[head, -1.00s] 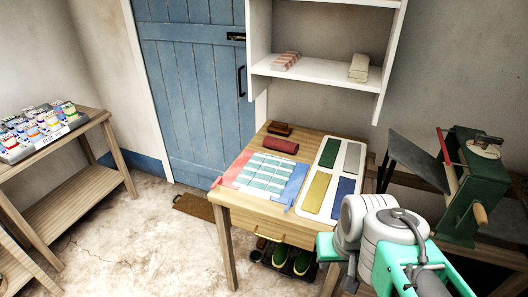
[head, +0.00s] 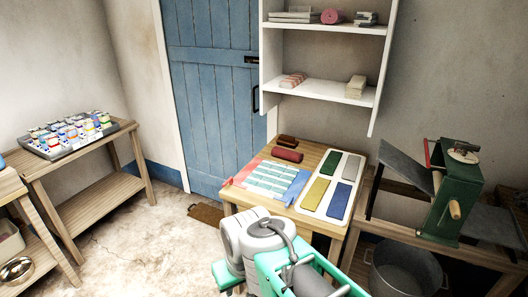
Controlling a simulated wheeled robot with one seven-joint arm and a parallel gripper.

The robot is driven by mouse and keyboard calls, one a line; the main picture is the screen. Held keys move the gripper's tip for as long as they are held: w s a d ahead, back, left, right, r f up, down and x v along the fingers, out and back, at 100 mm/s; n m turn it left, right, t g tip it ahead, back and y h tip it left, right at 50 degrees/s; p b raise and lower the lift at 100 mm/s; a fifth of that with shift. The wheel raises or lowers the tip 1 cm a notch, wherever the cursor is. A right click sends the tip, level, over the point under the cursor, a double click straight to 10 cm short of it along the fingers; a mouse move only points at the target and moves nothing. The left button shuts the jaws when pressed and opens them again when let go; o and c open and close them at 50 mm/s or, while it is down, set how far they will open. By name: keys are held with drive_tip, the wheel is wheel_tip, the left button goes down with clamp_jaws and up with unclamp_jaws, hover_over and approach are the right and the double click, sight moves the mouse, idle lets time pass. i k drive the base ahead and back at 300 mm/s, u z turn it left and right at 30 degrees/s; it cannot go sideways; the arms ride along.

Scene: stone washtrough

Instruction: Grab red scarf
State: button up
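A dark red rolled cloth (head: 287,155), which looks like the red scarf, lies on the wooden table (head: 240,201) near its back edge. It is behind a striped cloth and beside a white tray (head: 310,209). The tray holds folded cloths in separate slots: green (head: 331,163), grey (head: 350,167), yellow (head: 317,193) and blue (head: 340,200). My teal and white arm is in the lower middle, in front of the table and apart from the red cloth. My gripper itself cannot be made out.
The striped cloth (head: 267,179) covers the table's left part. A small brown block (head: 287,141) sits behind the red cloth. A white shelf (head: 325,89) above holds folded cloths and a pink roll (head: 333,16). A green mangle (head: 455,195) stands right. Floor (head: 130,240) is clear at left.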

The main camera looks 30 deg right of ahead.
sight(276, 151)
drive_tip(key=u, duration=0.4)
drive_tip(key=i, duration=2.35)
drive_tip(key=z, duration=0.35)
drive_tip(key=i, duration=1.45)
drive_tip(key=z, duration=1.25)
drive_tip(key=i, duration=0.95)
drive_tip(key=z, duration=0.45)
